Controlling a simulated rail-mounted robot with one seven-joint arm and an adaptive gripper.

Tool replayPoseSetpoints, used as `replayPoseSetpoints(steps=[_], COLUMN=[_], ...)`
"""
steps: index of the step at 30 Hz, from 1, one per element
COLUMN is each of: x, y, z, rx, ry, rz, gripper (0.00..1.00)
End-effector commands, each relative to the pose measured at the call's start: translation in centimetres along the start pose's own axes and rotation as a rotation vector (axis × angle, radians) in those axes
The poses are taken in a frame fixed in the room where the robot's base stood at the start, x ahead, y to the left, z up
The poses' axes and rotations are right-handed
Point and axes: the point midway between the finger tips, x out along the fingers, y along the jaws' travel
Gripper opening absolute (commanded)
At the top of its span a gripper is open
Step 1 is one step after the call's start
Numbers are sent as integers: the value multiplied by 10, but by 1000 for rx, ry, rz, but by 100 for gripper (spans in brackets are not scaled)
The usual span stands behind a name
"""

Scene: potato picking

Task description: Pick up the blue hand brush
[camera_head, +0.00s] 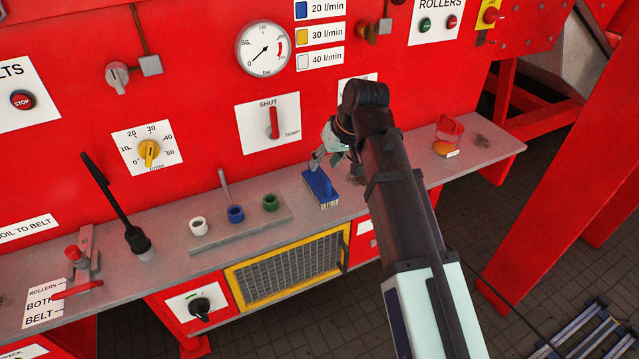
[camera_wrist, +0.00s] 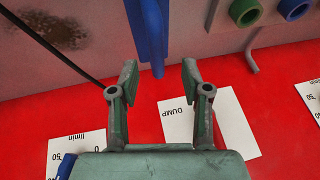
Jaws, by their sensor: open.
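The blue hand brush (camera_head: 319,184) lies on the grey shelf (camera_head: 400,160), with its pale bristles showing at the near end. My gripper (camera_head: 322,160) is just above and behind the brush in the head view, partly hidden by my arm. In the wrist view my gripper (camera_wrist: 160,70) is open and empty. The blue brush (camera_wrist: 151,30) enters that view from the top edge, and its narrow end reaches between the two fingertips.
A red-and-orange item (camera_head: 447,137) lies to the right on the shelf. The red panel (camera_head: 215,100) with its shut/dump lever (camera_head: 273,122) rises close behind.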

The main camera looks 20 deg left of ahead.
Motion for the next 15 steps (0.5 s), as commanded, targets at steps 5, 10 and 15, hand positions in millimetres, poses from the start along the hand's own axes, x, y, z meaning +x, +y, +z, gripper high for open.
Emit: replayPoseSetpoints(steps=[5, 10, 15], x=[6, 22, 42], y=[0, 2, 3], z=[-1, -3, -3], rx=[0, 1, 0], ry=[-1, -3, -2], rz=[0, -1, 0], gripper=[48, 48, 48])
